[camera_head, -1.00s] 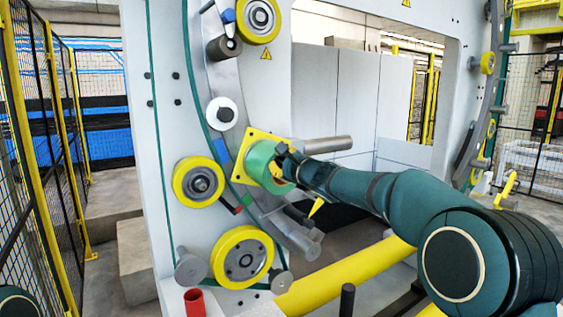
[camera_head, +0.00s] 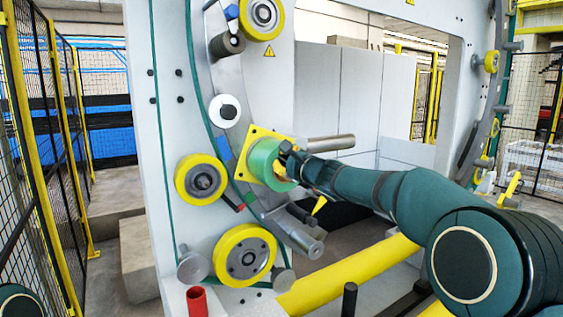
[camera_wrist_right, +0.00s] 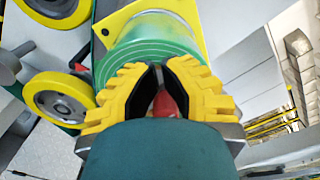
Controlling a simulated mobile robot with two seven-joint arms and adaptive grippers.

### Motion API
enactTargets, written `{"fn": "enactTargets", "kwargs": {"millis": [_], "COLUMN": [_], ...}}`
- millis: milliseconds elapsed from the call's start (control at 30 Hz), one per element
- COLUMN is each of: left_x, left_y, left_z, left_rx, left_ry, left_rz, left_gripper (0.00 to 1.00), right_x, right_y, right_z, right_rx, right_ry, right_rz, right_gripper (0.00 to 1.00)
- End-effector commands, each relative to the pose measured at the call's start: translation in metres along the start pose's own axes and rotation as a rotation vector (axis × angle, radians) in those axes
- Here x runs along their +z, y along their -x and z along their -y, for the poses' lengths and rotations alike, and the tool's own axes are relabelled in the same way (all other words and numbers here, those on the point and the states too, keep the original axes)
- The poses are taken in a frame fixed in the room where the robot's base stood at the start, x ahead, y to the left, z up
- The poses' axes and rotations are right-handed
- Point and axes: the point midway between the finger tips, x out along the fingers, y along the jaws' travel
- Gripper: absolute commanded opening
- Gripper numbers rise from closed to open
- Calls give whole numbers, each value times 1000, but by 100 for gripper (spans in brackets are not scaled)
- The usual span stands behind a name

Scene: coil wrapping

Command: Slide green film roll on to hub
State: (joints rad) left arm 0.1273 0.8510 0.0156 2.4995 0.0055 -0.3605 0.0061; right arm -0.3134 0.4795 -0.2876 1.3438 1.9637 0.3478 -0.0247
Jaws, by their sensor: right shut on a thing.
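The green film roll (camera_head: 263,160) sits in front of a yellow square plate (camera_head: 239,141) on the machine's curved frame, apparently close against it. The roll also shows in the right wrist view (camera_wrist_right: 147,50), with its ringed end face towards me. My right gripper (camera_head: 286,160) is at the roll's near end. In the wrist view its yellow-padded fingers (camera_wrist_right: 160,72) close in at the lower rim of the roll, with a reddish piece (camera_wrist_right: 165,103) between them. The hub is hidden by the roll, so I cannot tell how deep the roll sits. My left gripper is not in view.
Yellow rollers (camera_head: 201,180) and (camera_head: 245,255) stand left of and below the roll. A grey bar (camera_head: 331,143) juts out at its right, and another (camera_head: 301,239) below. A red cylinder (camera_head: 196,300) stands at the bottom. A yellow beam (camera_head: 350,275) crosses below my arm.

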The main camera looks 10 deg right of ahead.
Motion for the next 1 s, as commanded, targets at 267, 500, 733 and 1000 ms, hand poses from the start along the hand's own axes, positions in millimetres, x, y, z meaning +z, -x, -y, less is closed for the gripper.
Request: {"fn": "enactTargets", "kwargs": {"millis": [267, 500, 733, 1000], "left_x": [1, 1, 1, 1], "left_y": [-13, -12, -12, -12], "left_z": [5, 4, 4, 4], "left_rx": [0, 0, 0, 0], "left_ry": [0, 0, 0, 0], "left_rz": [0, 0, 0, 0], "left_gripper": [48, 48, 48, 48], "right_x": [0, 1, 1, -1], "right_y": [20, 39, 83, 126], "right_z": [0, 2, 2, 2], "right_rx": [-2, -3, -4, -4], "right_ry": [1, 0, -1, 1], "right_rz": [2, 3, 3, 1], "right_gripper": [0, 0, 0, 0]}}
